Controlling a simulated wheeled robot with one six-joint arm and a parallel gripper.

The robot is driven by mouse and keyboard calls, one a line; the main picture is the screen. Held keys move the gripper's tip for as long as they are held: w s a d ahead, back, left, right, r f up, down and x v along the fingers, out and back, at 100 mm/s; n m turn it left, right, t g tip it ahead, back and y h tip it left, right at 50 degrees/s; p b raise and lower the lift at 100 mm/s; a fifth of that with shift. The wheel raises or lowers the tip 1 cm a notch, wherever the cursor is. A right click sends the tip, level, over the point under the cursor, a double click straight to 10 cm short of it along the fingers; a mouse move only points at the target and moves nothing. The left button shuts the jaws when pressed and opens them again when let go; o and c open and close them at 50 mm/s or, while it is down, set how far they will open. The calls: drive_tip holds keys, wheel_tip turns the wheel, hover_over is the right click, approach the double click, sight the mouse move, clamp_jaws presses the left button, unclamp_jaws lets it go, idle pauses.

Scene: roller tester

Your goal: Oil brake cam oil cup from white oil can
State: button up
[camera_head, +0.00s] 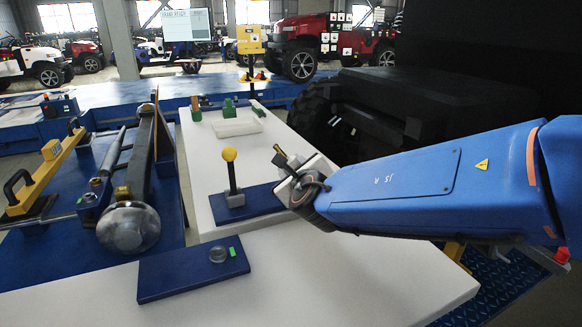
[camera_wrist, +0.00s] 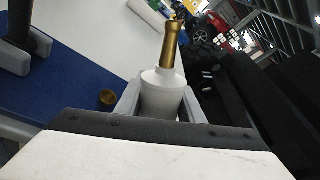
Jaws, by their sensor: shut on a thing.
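My gripper (camera_wrist: 160,102) is shut on the white oil can (camera_wrist: 162,90), whose brass spout (camera_wrist: 171,45) points away from the wrist. In the head view my gripper (camera_head: 291,172) is above the right end of a blue plate, with the spout (camera_head: 280,151) showing past it; the can is mostly hidden there. A small brass cup (camera_wrist: 107,97) sits on the blue plate in the wrist view, left of the can and apart from it. It may be the brake cam oil cup, but I cannot be sure.
A lever with a yellow knob (camera_head: 229,155) stands upright on the blue plate (camera_head: 262,200), close left of my gripper. A metal shaft assembly (camera_head: 129,227) lies left. The white tabletop (camera_head: 330,280) in front is clear.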

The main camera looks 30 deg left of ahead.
drive_tip(key=shift+w+d+f+n+h, duration=0.1)
drive_tip(key=shift+w+d+n+h, duration=0.1)
drive_tip(key=shift+d+n+h, duration=0.5)
drive_tip(key=shift+w+d+f+n+h, duration=0.1)
drive_tip(key=shift+w+d+n+h, duration=0.3)
drive_tip(key=shift+n, duration=0.5)
drive_tip(key=shift+w+d+n+h, duration=0.1)
drive_tip(key=shift+d+n+h, duration=0.3)
drive_tip(key=shift+d+n, duration=0.35)
drive_tip(key=shift+w+d+f+n+t+h, duration=0.1)
drive_tip(key=shift+d+f+n+t+h, duration=0.1)
drive_tip(key=shift+n+h, duration=0.45)
drive_tip(key=shift+w+d+f+n+t+h, duration=0.1)
drive_tip(key=shift+d+n+t+h, duration=0.2)
drive_tip(key=shift+n, duration=0.5)
drive_tip(key=shift+a+r, duration=0.1)
drive_tip(key=shift+r, duration=0.05)
drive_tip(key=shift+r+n+h, duration=0.35)
drive_tip(key=shift+n, duration=0.15)
